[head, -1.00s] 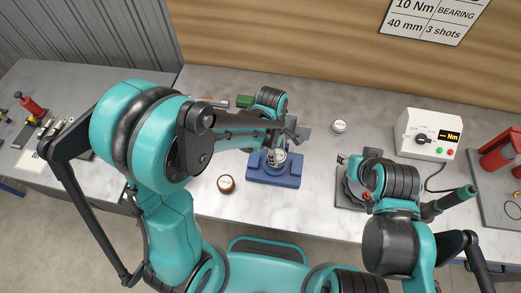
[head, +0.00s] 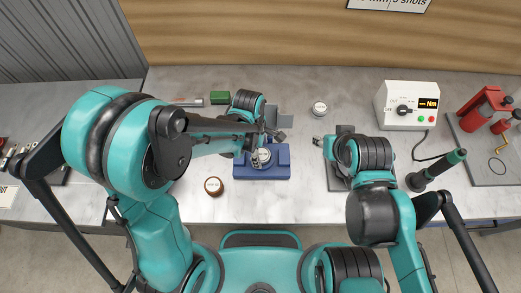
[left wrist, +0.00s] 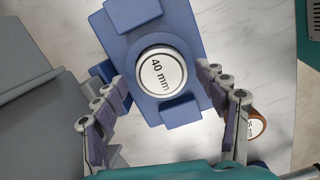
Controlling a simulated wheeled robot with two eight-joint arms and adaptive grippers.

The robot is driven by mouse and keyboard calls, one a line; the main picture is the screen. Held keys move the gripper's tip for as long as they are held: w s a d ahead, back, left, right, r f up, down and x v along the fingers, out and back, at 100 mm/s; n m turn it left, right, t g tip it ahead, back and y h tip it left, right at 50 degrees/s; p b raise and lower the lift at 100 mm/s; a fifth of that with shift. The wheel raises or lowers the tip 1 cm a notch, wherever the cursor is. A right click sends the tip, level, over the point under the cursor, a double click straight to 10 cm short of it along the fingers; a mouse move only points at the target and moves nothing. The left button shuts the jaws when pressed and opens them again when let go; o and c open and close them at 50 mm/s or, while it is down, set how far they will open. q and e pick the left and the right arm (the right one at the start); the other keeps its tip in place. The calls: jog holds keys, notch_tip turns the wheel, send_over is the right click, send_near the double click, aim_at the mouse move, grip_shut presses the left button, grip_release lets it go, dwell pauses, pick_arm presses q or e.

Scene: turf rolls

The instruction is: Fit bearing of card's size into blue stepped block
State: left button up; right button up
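The blue stepped block (head: 279,168) lies on the bench under my left gripper (head: 268,145). A round white-topped bearing marked "40 mm" (left wrist: 161,73) sits at the block's middle in the left wrist view; how deep it is seated I cannot tell. My left gripper in the left wrist view (left wrist: 163,76) is open, its fingers apart on either side of the block and clear of the bearing. The card (head: 392,3) is mostly cut off at the top. My right gripper (head: 320,141) is over a dark grey stand; its finger opening is unclear.
A brown-rimmed bearing (head: 213,187) lies left of the block, and a white-topped one (head: 319,108) lies behind it to the right. A torque controller box (head: 408,106), a dark green-topped tool (head: 437,169) and red equipment (head: 484,106) stand at right. A green block (head: 220,97) is at the back.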

pick_arm(q)
jog(key=shift+r, duration=0.35)
notch_tip(320, 180, up, 11)
jog(key=a+p, duration=0.1)
jog(key=p, duration=0.1)
jog(key=shift+a+r+p, duration=0.2)
jog(key=shift+p, duration=0.2)
jog(key=s+a+r+m+t, duration=0.2)
jog(key=a+r+m+t, duration=0.1)
jog(key=a+m, duration=0.5)
jog(key=s+a+r+m+t+y, duration=0.1)
jog(key=s+a+r+m+t, duration=0.2)
jog(key=a+m, duration=0.4)
jog(key=shift+s+a+r+m+t, duration=0.2)
jog(key=shift+a+r+m+t, duration=0.25)
jog(key=shift+r+t, duration=0.25)
notch_tip(320, 180, down, 14)
jog(key=b, duration=1.3)
jog(key=shift+r+b, duration=0.15)
jog(key=shift+b, duration=0.2)
